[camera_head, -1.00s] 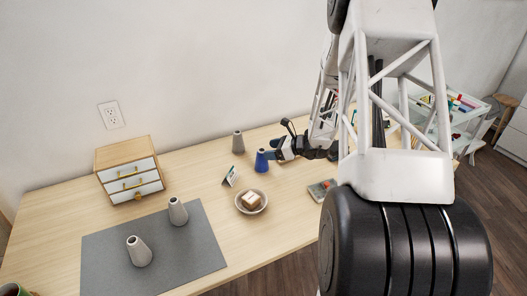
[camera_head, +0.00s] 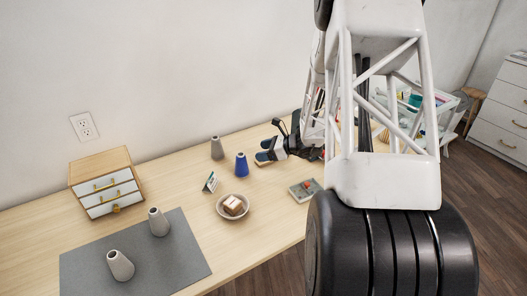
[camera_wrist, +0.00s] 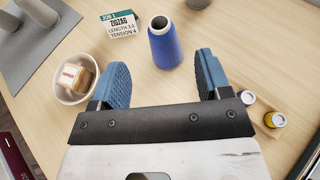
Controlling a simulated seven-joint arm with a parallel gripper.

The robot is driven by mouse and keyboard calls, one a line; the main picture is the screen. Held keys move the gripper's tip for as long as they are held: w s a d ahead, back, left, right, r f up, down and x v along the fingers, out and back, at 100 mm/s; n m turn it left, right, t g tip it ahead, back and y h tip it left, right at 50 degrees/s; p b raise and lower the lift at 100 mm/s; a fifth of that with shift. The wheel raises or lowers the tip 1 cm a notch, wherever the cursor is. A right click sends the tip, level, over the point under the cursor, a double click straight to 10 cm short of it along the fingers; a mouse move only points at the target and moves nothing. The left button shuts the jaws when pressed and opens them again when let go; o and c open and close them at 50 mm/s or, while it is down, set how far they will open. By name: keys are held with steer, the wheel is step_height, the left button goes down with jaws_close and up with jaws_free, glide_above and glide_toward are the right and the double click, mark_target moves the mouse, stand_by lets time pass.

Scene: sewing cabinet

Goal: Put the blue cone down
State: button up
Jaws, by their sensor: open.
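The blue cone (camera_head: 241,165) stands upright on the wooden table, between a grey cone and a small bowl. In the wrist view the blue cone (camera_wrist: 164,44) stands just beyond the fingertips, apart from them. My gripper (camera_head: 264,152) is to the right of the cone, low over the table. In the wrist view my gripper (camera_wrist: 160,68) shows its two blue fingers spread wide with nothing between them.
A white bowl (camera_head: 222,211) holding a small block and a small sign card (camera_head: 210,182) stand near the cone. A grey cone (camera_head: 217,148) is behind it. A drawer box (camera_head: 137,186) and grey mat (camera_head: 85,264) are left.

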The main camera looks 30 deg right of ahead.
steer(key=s+a+r+n+g+h, duration=0.1)
steer(key=s+a+r+n+g, duration=0.3)
steer(key=s+a+r+n, duration=0.5)
steer(key=s+a+r+n+g+h, duration=0.1)
steer(key=s+a+r+n+g, duration=0.3)
steer(key=a+r, duration=0.55)
steer(key=s+a+r+n+h, duration=0.1)
steer(key=s+a+n+h, duration=0.1)
steer(key=s, duration=0.5)
steer(key=s+a+r+n+h, duration=0.2)
steer(key=s+a+n+h, duration=0.1)
steer(key=s+n, duration=0.4)
steer(key=s+a+r+n+t+h, duration=0.1)
steer(key=s+a+r+n+h, duration=0.1)
steer(key=s, duration=0.7)
steer(key=shift+s+a+r+n+h, duration=0.25)
steer(key=shift+a+n, duration=0.6)
steer(key=shift+n, duration=0.55)
steer(key=shift+f, duration=0.1)
